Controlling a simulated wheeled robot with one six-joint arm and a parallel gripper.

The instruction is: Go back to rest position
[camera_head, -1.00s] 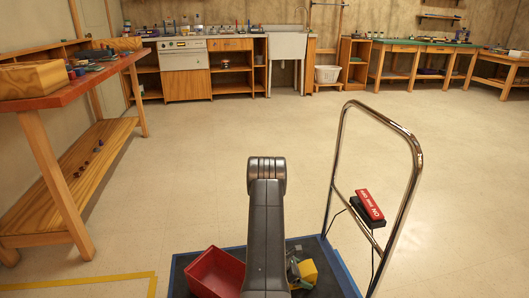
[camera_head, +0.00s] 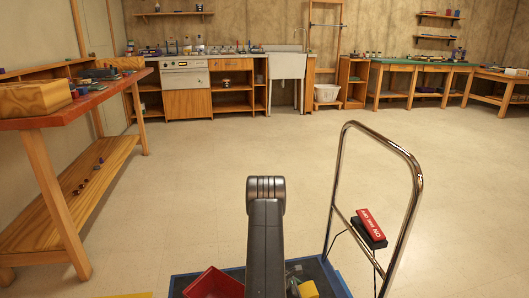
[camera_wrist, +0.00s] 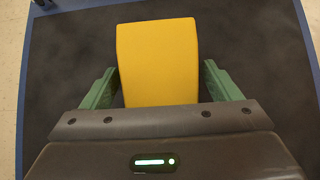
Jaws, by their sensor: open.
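My gripper (camera_wrist: 160,88) shows in the wrist view with its two green fingers apart, one on each side of a yellow block (camera_wrist: 158,62). The block lies on the dark mat of the cart (camera_wrist: 265,60), and there are gaps between it and the fingers. In the head view my arm stands upright at the bottom centre and hides part of the cart. The yellow block also shows just right of the arm (camera_head: 308,289). The gripper itself is mostly out of that view.
A red bin (camera_head: 214,284) sits on the cart left of my arm. A red-topped workbench (camera_head: 75,113) stands at the left. Benches and a sink (camera_head: 287,66) line the far wall. The floor between is clear.

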